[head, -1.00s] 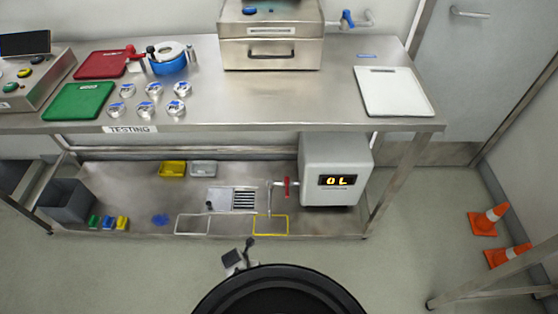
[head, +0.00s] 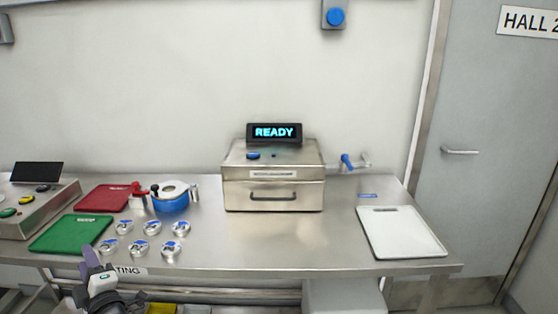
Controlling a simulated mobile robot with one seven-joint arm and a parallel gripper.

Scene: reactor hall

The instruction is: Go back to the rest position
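My gripper (head: 93,262) shows at the lower left of the head view, in front of the bench's front edge by the partly covered label ending in "TING". Only a small grey and purple part of the arm's end is visible. I cannot make out two separate fingertips or anything held between them. The steel bench (head: 290,240) stands ahead, beyond the gripper.
On the bench are a green board (head: 68,234), a red board (head: 103,198), several clear round containers (head: 152,228), a blue ring-shaped item (head: 171,203), a steel box (head: 273,190) with a "READY" display (head: 274,132), and a white board (head: 402,232). A grey door (head: 475,150) is at right.

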